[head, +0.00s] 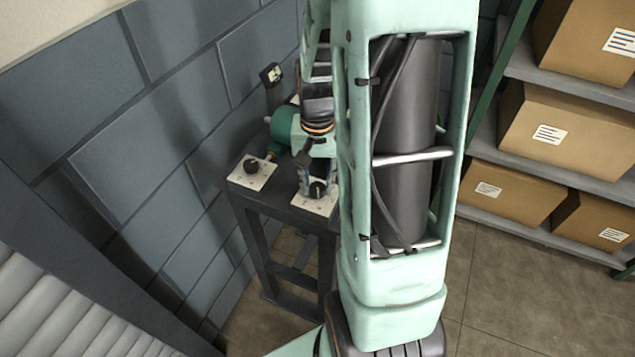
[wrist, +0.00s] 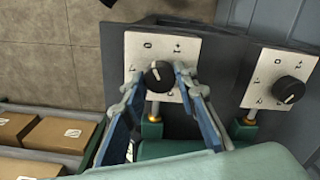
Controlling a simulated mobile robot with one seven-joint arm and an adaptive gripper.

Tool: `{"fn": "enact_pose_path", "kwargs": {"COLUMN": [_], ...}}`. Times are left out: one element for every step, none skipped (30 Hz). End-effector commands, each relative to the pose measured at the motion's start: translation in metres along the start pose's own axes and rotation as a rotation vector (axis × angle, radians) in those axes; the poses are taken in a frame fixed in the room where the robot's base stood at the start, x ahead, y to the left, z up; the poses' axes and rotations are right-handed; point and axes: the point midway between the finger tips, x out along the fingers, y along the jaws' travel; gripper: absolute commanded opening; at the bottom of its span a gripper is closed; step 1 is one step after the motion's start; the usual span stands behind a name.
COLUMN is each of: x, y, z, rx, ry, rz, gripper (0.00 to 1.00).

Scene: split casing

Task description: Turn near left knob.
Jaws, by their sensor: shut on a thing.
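Two black knobs sit on separate white plates with dark marks. One knob (head: 317,189) is at the front right of the stand in the head view, and it also shows in the wrist view (wrist: 159,75). My gripper (head: 314,181) is at this knob, its blue-and-grey fingers (wrist: 160,82) closed on either side of it. A pale line on its face points up and left in the wrist view. The other knob (head: 252,166) is to the left in the head view and at the right in the wrist view (wrist: 288,90), clear of my gripper.
A green casing (head: 284,124) stands behind the plates on a dark stand (head: 255,205), partly hidden by my arm. A small upright panel (head: 271,76) rises behind it. A block wall (head: 120,135) is on the left. Shelves with cardboard boxes (head: 510,190) stand on the right.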

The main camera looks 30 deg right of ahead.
Motion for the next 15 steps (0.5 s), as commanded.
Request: {"fn": "enact_pose_path", "kwargs": {"x": [0.0001, 0.0001, 0.0001, 0.0001, 0.0001, 0.0001, 0.0001, 0.0001, 0.0001, 0.0001, 0.0001, 0.0001, 0.0001, 0.0001, 0.0001], "y": [-0.0003, -0.0002, -0.0002, -0.0002, -0.0002, -0.0002, -0.0002, -0.0002, -0.0002, -0.0001, -0.0001, -0.0001, -0.0001, -0.0001, 0.0], "z": [-0.0001, -0.0001, 0.0, 0.0, 0.0, 0.0, 0.0, 0.0, 0.0, 0.0, 0.0, 0.0, 0.0, 0.0, 0.0], "rx": [0.0, 0.0, 0.0, 0.0, 0.0, -0.001, -0.001, -0.001, -0.001, -0.001, -0.001, -0.001, -0.001, -0.001, -0.001], "ry": [0.0, 0.0, 0.0, 0.0, 0.0, 0.0, 0.0, 0.0, 0.0, 0.0, 0.0, 0.0, 0.0, 0.0, 0.0], "rz": [0.0, 0.0, 0.0, 0.0, 0.0, 0.0, 0.0, 0.0, 0.0, 0.0, 0.0, 0.0, 0.0, 0.0, 0.0], "gripper": [0.03, 0.03, 0.03, 0.03, 0.03, 0.03, 0.03, 0.03, 0.31, 0.35, 0.38, 0.42, 0.45, 0.45, 0.45]}}
